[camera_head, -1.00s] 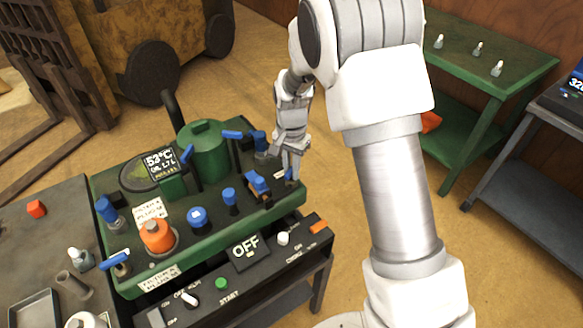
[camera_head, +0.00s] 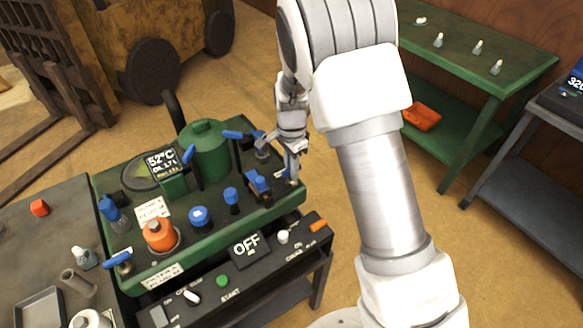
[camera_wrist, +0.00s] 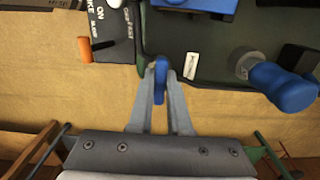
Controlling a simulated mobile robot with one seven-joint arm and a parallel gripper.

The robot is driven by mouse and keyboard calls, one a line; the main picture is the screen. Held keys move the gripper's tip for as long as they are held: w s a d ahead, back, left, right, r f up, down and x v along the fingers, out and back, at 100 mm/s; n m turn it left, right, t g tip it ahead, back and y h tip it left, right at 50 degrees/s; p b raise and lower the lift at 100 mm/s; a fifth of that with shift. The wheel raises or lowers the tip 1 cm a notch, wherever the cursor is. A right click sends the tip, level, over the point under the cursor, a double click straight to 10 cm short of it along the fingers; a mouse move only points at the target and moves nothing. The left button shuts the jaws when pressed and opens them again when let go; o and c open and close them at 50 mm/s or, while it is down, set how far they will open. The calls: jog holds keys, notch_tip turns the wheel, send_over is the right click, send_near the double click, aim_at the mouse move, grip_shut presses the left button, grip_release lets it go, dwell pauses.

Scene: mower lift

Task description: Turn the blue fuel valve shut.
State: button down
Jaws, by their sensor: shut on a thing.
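The blue fuel valve's handle (camera_wrist: 160,80) is a slim blue bar between my fingertips in the wrist view. It lies lengthwise along my fingers, at the edge of the green machine deck (camera_wrist: 210,40). My gripper (camera_wrist: 161,72) is shut on it. The valve's body is mostly hidden there. A small white label (camera_wrist: 191,66) is on the deck near the handle.
Close left of my gripper stands a blue clamp-like part (camera_head: 257,184). Other blue knobs and levers, an orange cap (camera_head: 160,235) and a green tank (camera_head: 206,150) crowd the deck. A control panel reading OFF (camera_head: 247,249) is in front. The floor right of the deck is clear.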

jog(key=c, duration=0.9)
grip_release()
jog(key=shift+o, duration=0.2)
jog(key=shift+r, duration=0.1)
notch_tip(320, 180, up, 17)
jog(key=p, duration=0.1)
jog(key=shift+r, duration=0.15)
